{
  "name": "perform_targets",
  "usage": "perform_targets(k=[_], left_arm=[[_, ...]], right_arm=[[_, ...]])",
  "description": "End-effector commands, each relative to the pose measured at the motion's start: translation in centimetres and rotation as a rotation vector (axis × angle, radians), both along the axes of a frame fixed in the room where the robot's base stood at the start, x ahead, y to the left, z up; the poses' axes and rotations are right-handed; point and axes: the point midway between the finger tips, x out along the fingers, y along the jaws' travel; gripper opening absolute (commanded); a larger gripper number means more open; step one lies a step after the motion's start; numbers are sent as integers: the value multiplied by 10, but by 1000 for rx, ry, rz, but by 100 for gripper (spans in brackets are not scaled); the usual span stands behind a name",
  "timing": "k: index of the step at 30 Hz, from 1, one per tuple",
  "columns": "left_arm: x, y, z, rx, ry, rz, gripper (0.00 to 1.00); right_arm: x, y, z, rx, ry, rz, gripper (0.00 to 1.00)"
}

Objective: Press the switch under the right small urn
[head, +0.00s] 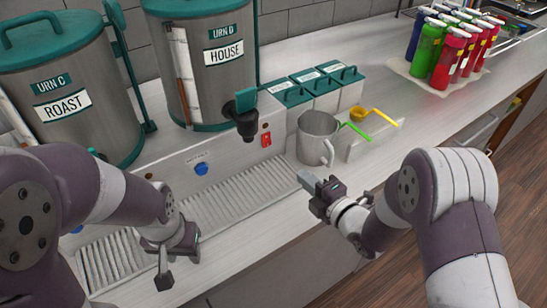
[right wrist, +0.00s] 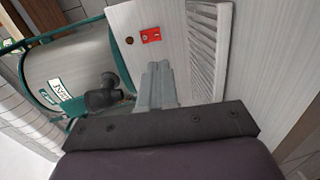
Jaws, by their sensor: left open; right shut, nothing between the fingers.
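The right urn (head: 218,57), labelled "URN D HOUSE", stands on a metal base at the back, with a black spigot (head: 246,118) at its front. A red switch (head: 266,139) sits on the base front, below and right of the spigot. My right gripper (head: 304,178) is shut and empty, in front and to the right of the switch, apart from it. In the right wrist view the closed fingers (right wrist: 158,72) point towards the red switch (right wrist: 151,35), with a visible gap. My left gripper (head: 180,262) is open and empty over the drip grate's front edge.
The left urn (head: 65,90), "URN C ROAST", stands at the left. A blue button (head: 201,169) is on the base front. A grey pitcher (head: 317,138) stands close behind my right gripper. Lidded boxes (head: 318,91) and several red and green bottles (head: 428,50) are further back.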

Motion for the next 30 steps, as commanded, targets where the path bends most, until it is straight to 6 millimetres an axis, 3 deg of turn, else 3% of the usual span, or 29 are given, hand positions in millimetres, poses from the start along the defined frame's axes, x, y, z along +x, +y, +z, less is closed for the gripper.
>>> perform_targets(k=[10,14,30], left_arm=[[0,0,0,0,-1,0,43],[0,0,4,0,0,0,43],[0,0,29,0,0,0,43]], right_arm=[[-1,3,2,-6,-34,16,0],[7,9,2,-7,-33,18,0],[96,68,-11,-6,-31,16,0]])
